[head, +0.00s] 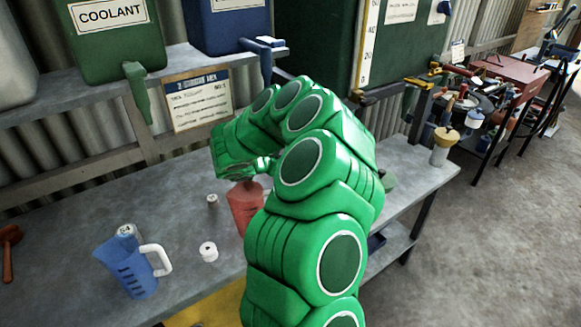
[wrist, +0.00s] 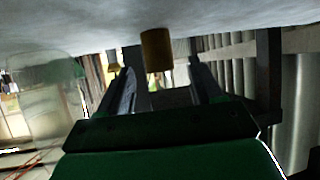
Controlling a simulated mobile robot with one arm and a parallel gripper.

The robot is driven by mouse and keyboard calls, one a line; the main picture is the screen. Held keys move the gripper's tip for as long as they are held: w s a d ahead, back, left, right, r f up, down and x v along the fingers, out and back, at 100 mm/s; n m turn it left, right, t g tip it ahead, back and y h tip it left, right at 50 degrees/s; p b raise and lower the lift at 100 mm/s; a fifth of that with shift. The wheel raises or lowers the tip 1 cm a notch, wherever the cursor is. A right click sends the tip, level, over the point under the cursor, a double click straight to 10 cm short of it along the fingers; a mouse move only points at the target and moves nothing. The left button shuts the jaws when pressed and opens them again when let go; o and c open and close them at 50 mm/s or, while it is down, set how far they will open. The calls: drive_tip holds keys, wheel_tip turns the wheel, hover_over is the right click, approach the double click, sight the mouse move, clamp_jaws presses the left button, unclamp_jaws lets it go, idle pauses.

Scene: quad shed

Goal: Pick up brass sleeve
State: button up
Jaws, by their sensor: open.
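In the wrist view, which looks upside down, the brass sleeve (wrist: 156,50) is a short yellow-brown cylinder standing upright against the grey bench top (wrist: 80,22). My gripper (wrist: 161,70) is open, with one dark finger to each side of the sleeve's line. The sleeve shows in the gap, at or just beyond the fingertips. I cannot tell whether a finger touches it. In the head view my green arm bends over the bench and hides the fingers; I cannot make out the brass sleeve there for certain.
A red container (head: 243,205) stands close under my arm. A small grey cylinder (head: 212,201), a white spool (head: 208,251) and a blue jug (head: 132,268) stand to its left. A pale see-through object (wrist: 45,90) is beside the gripper.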

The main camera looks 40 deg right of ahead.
drive_tip(key=shift+x, duration=0.85)
drive_tip(key=shift+a, duration=0.1)
drive_tip(key=shift+c, duration=0.4)
drive_tip(key=c, duration=1.1)
drive_tip(key=shift+r, duration=0.1)
